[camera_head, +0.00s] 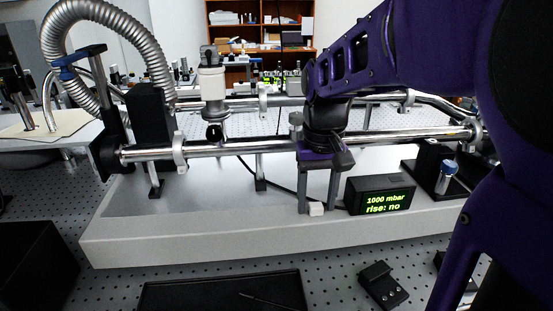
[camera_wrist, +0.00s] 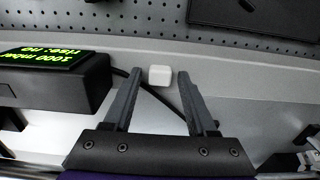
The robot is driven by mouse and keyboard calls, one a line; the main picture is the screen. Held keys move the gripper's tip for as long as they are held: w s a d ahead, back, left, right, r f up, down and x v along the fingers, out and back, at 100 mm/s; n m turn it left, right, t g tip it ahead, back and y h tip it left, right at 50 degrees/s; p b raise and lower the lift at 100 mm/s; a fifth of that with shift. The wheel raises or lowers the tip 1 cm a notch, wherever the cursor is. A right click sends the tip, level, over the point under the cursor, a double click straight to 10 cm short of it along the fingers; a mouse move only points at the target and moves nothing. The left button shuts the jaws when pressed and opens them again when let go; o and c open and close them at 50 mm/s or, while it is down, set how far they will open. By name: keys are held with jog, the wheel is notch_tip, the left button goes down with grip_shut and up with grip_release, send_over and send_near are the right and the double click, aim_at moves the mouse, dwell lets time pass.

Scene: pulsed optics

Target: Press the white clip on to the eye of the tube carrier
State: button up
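A small white block (camera_head: 316,208), which looks like the white clip, is low at the front edge of the pale base. It also shows in the wrist view (camera_wrist: 160,75), between my fingertips with a gap on each side. My gripper (camera_head: 316,198) points down in front of the chrome tube, its two grey fingers apart. In the wrist view my gripper (camera_wrist: 160,92) is open and holds nothing. Ring-shaped carriers, one on the left (camera_head: 179,152), sit on the chrome tubes (camera_head: 240,147). I cannot tell which has the eye; my wrist hides part of the tube.
A black display box (camera_head: 380,195) reading "1000 mbar, rise: no" stands right of my gripper. A dark cable (camera_wrist: 153,92) runs behind the fingers. A black tray (camera_head: 222,292) and a small black block (camera_head: 382,284) lie in front. The pale base (camera_head: 200,238) is clear left of my gripper.

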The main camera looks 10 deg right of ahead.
aim_at(316, 204)
grip_shut()
jog(key=shift+r, duration=0.15)
jog(key=shift+r+p, duration=2.75)
jog(key=shift+r, duration=0.2)
